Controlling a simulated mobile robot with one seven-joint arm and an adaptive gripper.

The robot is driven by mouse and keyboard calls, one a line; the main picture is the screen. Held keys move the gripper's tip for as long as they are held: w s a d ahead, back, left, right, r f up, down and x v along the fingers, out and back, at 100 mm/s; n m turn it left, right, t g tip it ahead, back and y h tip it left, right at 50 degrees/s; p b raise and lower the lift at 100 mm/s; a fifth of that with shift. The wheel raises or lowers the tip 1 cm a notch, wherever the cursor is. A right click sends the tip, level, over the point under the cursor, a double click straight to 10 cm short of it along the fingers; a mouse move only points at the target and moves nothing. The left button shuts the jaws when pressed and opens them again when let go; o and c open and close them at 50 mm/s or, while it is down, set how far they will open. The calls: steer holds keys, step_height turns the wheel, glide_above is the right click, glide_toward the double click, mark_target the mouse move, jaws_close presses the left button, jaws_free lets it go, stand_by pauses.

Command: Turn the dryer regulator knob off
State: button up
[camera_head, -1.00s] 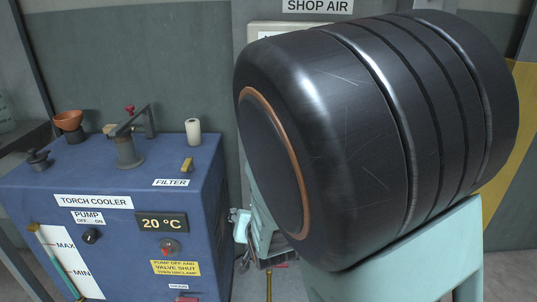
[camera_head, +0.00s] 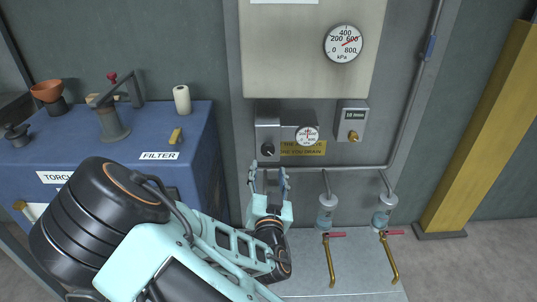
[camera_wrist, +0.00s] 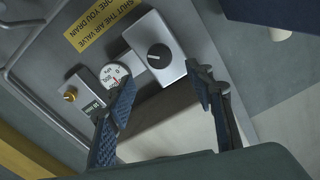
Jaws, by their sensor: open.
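A round black knob (camera_head: 267,148) with a pale pointer line sits on a grey box on the wall panel, left of a small round kPa gauge (camera_head: 306,136). The black knob also shows in the wrist view (camera_wrist: 160,56), with its pointer roughly sideways, and the gauge (camera_wrist: 115,75) is beside it. My gripper (camera_head: 268,178) is open and empty, just below the knob in the head view. In the wrist view its blue-padded fingers (camera_wrist: 165,85) are spread apart, with the knob beyond the gap between them. No contact with the knob shows.
A brass knob (camera_head: 353,136) is on a separate box to the right. Grey pipes, two filter bowls (camera_head: 326,212) and red-handled valves (camera_head: 334,234) are below. A yellow warning label (camera_head: 303,148) is under the gauge. The blue torch cooler (camera_head: 190,140) stands left.

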mark_target(268, 151)
steer(key=w+b, duration=0.1)
steer(key=w, duration=0.7)
steer(key=shift+w, duration=0.3)
steer(key=c, duration=1.2)
steer(key=shift+o, duration=0.2)
